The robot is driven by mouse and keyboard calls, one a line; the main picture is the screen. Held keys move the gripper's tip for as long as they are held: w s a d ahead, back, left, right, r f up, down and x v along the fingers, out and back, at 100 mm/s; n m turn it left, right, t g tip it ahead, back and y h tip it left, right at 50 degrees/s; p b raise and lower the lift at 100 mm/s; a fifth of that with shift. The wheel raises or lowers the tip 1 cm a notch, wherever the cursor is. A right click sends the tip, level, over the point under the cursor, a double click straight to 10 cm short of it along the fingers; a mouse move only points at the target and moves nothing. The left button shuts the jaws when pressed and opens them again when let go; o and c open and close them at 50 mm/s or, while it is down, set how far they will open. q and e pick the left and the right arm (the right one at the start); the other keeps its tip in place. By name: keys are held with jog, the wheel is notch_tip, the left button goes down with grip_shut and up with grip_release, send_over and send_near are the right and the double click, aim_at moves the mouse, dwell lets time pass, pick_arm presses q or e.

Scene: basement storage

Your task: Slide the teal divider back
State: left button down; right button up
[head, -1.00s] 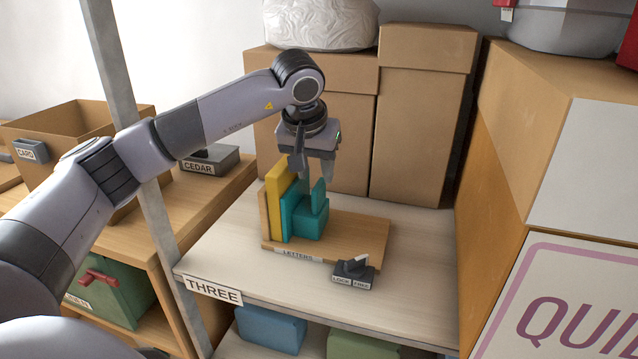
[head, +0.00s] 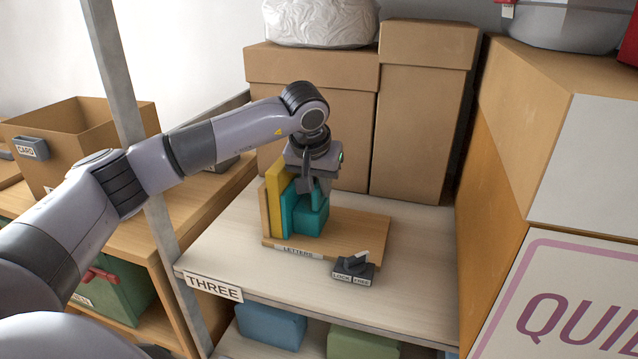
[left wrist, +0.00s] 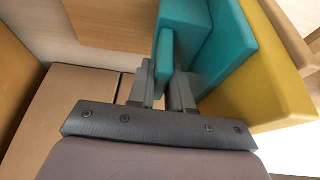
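The teal divider (head: 288,208) stands upright on a wooden board (head: 350,230) labelled LETTERS, close against a yellow upright piece (head: 275,190). It has a teal block and an upright tab on its right side. My left gripper (head: 316,192) points down over it. In the left wrist view, its fingers (left wrist: 165,88) sit closely on both sides of the teal tab (left wrist: 163,55) and look shut on it. The exact contact is partly hidden. A small lever (head: 356,262) on a LOCK/FREE base tilts toward FREE. My right gripper is not in view.
Tall cardboard boxes (head: 420,120) stand behind the board, and a box wall (head: 510,160) closes the right side. A grey shelf post (head: 125,110) is at left. The board right of the teal block is clear. A THREE label (head: 212,287) marks the shelf edge.

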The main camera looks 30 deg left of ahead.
pick_arm(q)
jog(key=w+d+p, duration=0.1)
jog(key=w+d, duration=0.1)
jog(key=d, duration=0.4)
jog(key=shift+d, duration=0.35)
jog(key=c, duration=1.1)
grip_release()
jog(key=v, duration=0.7)
jog(key=shift+r, duration=0.1)
